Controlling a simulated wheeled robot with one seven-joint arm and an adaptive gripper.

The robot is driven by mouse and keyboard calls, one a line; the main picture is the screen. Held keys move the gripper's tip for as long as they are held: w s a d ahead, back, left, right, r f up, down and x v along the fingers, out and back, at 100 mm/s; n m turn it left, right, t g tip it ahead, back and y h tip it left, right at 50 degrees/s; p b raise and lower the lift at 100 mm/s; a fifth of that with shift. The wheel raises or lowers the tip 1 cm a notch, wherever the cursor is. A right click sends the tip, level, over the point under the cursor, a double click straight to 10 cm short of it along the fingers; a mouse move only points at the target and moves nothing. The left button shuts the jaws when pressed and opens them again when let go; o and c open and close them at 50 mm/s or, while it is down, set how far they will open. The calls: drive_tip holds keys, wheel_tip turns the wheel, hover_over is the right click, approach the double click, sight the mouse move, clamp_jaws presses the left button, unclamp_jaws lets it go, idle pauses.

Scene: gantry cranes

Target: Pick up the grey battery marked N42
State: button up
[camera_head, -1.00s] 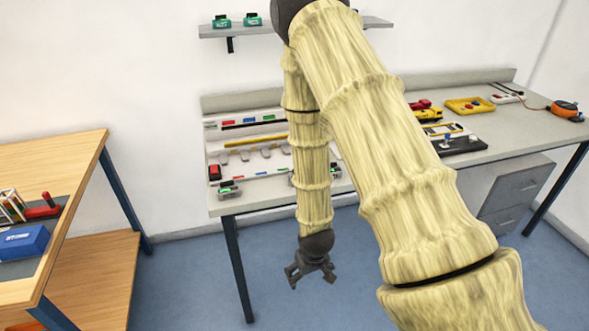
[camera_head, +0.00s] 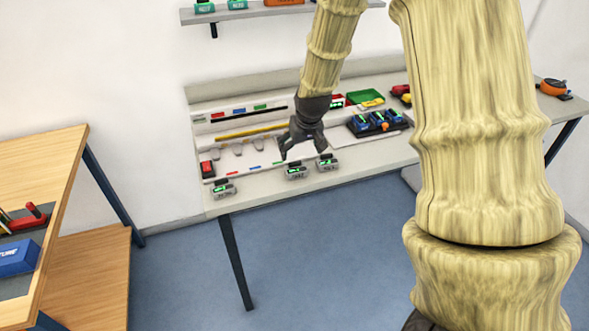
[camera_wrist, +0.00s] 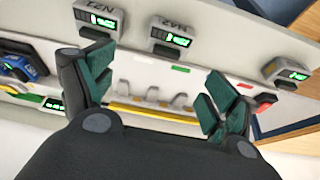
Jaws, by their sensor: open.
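My gripper (camera_head: 302,145) is open and empty, fingers pointing down above the front part of the workbench. Its two dark green fingertips show wide apart in the wrist view (camera_wrist: 160,88). Three grey batteries with green lit displays lie along the bench's front edge. The middle battery (camera_head: 296,172) is just below and in front of the fingers; in the wrist view (camera_wrist: 172,38) its small upside-down marking seems to read N42. The third (camera_head: 222,189) lies far left. Nothing is between my fingers.
A red block (camera_head: 207,169) and a yellow bar (camera_head: 250,133) lie on the bench behind. A black holder (camera_head: 378,125) with several blue batteries and a green tray (camera_head: 365,97) stand right. A shelf (camera_head: 240,14) hangs above. A wooden table (camera_head: 40,165) stands left.

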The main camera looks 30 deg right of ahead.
sight(295, 163)
drive_tip(key=shift+p+x, duration=0.35)
drive_tip(key=shift+x, duration=1.8)
drive_tip(key=shift+w+a+f+p, duration=0.15)
drive_tip(key=shift+f+p, duration=0.15)
drive_tip(key=shift+f, duration=0.2)
drive_tip(key=shift+w+a+f+p, duration=0.15)
drive_tip(key=shift+f+p, duration=0.1)
drive_tip(key=shift+f, duration=0.2)
drive_tip(key=shift+p+x, duration=0.5)
drive_tip(key=shift+x, duration=1.2)
drive_tip(key=shift+a, duration=0.1)
drive_tip(key=c, duration=1.2)
